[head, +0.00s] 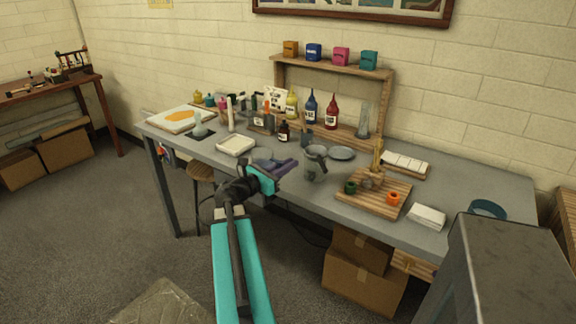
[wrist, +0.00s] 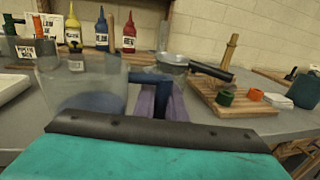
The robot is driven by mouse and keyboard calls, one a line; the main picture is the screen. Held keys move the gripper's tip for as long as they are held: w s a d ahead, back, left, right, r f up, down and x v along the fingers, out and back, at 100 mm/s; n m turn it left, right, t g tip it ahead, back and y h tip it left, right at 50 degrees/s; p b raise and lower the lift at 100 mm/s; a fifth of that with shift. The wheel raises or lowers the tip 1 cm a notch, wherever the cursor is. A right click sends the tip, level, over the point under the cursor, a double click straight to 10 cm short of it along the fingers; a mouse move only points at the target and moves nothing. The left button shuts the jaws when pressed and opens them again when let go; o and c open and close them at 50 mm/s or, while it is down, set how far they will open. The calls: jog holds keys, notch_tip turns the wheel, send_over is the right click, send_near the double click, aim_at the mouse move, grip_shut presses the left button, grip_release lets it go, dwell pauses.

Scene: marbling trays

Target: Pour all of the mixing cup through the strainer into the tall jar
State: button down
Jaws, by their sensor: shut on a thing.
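My gripper (head: 284,168) has purple fingers, which also show in the wrist view (wrist: 162,102). It is shut on the blue handle of the clear mixing cup (wrist: 80,80). The cup looks upright, with dark blue liquid low inside. In the head view the cup is hard to make out beside the fingers. The strainer (wrist: 172,59), a metal bowl with a black handle, is just beyond the fingers in the wrist view. In the head view the strainer (head: 316,151) sits at the mouth of a clear jar (head: 315,169), right of my gripper. The fingers hide most of the jar in the wrist view.
A wooden board (head: 372,205) with small green and orange pots is right of the jar. A white tray (head: 236,151) is at left. Colour bottles (head: 311,106) and a tall glass cylinder (head: 364,121) stand at the back.

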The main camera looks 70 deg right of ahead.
jog(key=w+a+f+n+t+h, duration=0.1)
jog(key=w+a+n+t, duration=0.15)
jog(key=w+a, duration=0.75)
jog(key=w+a+f+n+t, duration=0.2)
jog(key=w+a+t, duration=0.2)
jog(key=w+a, duration=0.55)
jog(key=w+a+f+n+t+h, duration=0.1)
jog(key=w+a+n+t, duration=0.15)
jog(key=w+a, duration=0.75)
jog(key=w+a+f+n+t+y, duration=0.1)
jog(key=w+a+n+t, duration=0.1)
jog(key=a, duration=1)
jog(key=w+a+f+n+t+y, duration=0.1)
jog(key=w+a+t, duration=0.3)
jog(key=a, duration=0.9)
jog(key=w+a+f+n+t+y, duration=0.1)
jog(key=w+a, duration=0.5)
jog(key=a, duration=0.7)
jog(key=shift+a+f+n+t+y, duration=0.3)
jog(key=shift+n+t+y, duration=0.2)
jog(key=shift+n+t, duration=0.65)
jog(key=shift+w+d+m+t, duration=0.1)
jog(key=shift+d+m+t, duration=0.15)
